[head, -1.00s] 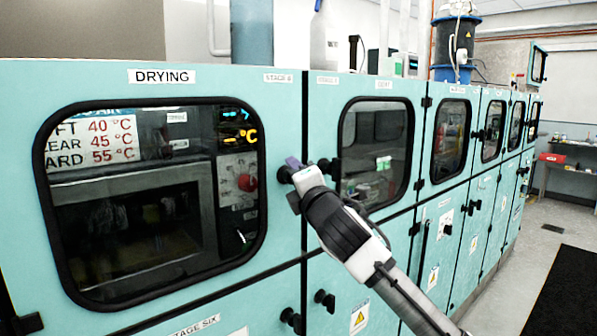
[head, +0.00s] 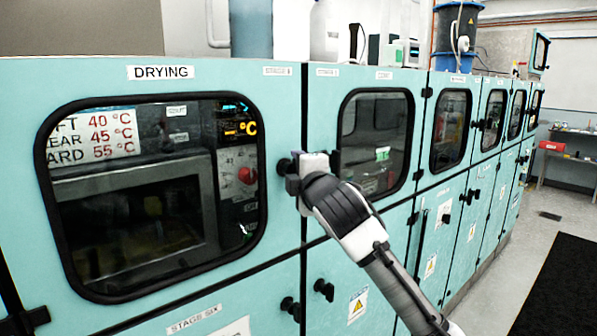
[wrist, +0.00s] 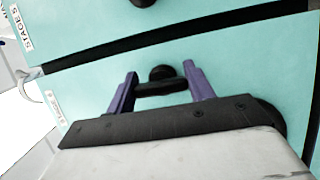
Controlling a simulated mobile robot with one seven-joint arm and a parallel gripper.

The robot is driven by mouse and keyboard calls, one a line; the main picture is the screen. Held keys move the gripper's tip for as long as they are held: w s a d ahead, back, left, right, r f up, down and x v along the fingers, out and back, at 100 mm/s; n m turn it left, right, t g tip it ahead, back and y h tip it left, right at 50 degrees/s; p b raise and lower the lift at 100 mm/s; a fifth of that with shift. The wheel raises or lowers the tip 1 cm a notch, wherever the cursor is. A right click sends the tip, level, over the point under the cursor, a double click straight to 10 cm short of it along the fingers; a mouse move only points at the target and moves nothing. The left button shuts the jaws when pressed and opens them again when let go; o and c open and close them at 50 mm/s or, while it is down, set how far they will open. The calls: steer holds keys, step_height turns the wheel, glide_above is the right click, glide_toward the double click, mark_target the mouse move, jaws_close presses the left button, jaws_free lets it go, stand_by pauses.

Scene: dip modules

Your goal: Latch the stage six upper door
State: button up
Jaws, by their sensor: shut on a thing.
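The stage six upper door (head: 285,235) is the teal panel marked DRYING with a large dark window, at the left of the head view. It looks flush with its neighbour. Its black latch knob (head: 284,167) is at the door's right edge. In the wrist view my gripper (wrist: 160,73) has its purple fingers on either side of the black latch handle (wrist: 160,89), shut on its bar. In the head view my gripper (head: 293,172) comes from the right and partly hides the latch. I cannot tell whether the latch is engaged.
The stage five door (head: 425,110) is just right of the seam, with another black knob (head: 334,163) close to my gripper. Lower-door knobs (head: 324,289) are below. A dark seam (wrist: 180,38) runs between the two panels. Clear floor (head: 500,275) lies to the right.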

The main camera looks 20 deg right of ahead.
steer(key=o, duration=1)
steer(key=s+b, duration=0.1)
steer(key=s, duration=0.3)
steer(key=s+b, duration=0.2)
steer(key=s, duration=0.3)
steer(key=s+b, duration=0.2)
steer(key=s, duration=0.2)
steer(key=shift+s+a, duration=0.3)
steer(key=shift+s, duration=0.1)
